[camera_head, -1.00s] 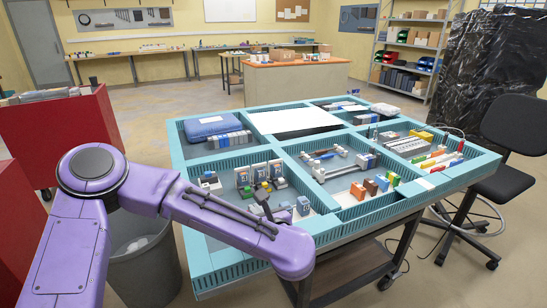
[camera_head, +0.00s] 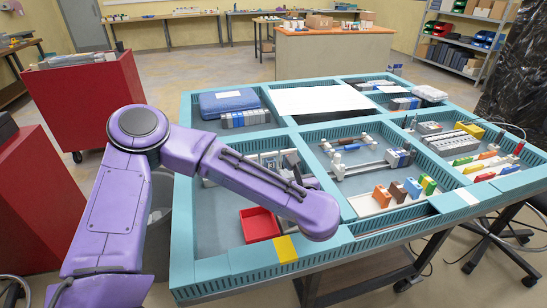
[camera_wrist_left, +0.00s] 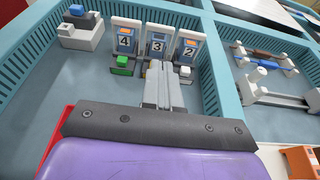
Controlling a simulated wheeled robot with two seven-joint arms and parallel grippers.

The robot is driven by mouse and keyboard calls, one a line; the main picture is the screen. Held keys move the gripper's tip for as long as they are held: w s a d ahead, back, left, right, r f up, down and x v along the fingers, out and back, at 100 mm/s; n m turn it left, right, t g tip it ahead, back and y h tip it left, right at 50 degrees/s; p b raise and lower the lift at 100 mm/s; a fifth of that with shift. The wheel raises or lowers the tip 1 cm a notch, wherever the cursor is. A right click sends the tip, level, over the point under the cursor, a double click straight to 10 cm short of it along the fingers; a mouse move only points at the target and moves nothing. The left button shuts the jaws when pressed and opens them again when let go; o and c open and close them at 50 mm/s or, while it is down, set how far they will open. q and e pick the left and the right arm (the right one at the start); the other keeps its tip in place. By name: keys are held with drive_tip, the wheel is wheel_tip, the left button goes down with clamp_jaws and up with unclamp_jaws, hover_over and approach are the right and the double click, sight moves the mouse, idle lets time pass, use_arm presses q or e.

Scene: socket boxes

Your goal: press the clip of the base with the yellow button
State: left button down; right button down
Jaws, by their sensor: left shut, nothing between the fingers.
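In the left wrist view, numbered bases 4 (camera_wrist_left: 124,42), 3 (camera_wrist_left: 157,45) and 2 (camera_wrist_left: 189,46) stand in a row against the compartment's far wall. A green button (camera_wrist_left: 122,62) sits in front of base 4 and a white button (camera_wrist_left: 185,71) in front of base 2. My left gripper (camera_wrist_left: 160,66) is shut and empty, its tips in front of base 3. They hide the area there; I see no yellow button. I cannot tell whether the tips touch anything.
A grey block with a blue top (camera_wrist_left: 82,26) stands left of the bases. A red tray (camera_head: 260,224) lies near the compartment's front wall. Teal dividers (camera_head: 298,150) separate the compartments. Coloured blocks (camera_head: 397,192) stand to the right. Bare floor shows between the bases and tray.

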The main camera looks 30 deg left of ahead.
sight(269, 154)
use_arm(q)
drive_tip(key=p+x, duration=0.1)
drive_tip(key=x, duration=0.3)
drive_tip(key=r+p+x, duration=0.1)
drive_tip(key=x, duration=0.2)
drive_tip(key=p+x, duration=0.1)
drive_tip(key=x, duration=0.3)
drive_tip(key=shift+w+a+r, duration=0.15)
drive_tip(key=shift+w+a, duration=0.1)
drive_tip(key=shift+a, duration=0.25)
drive_tip(key=shift+w+a+r, duration=0.1)
drive_tip(key=shift+w+a, duration=0.05)
drive_tip(key=shift+w, duration=0.05)
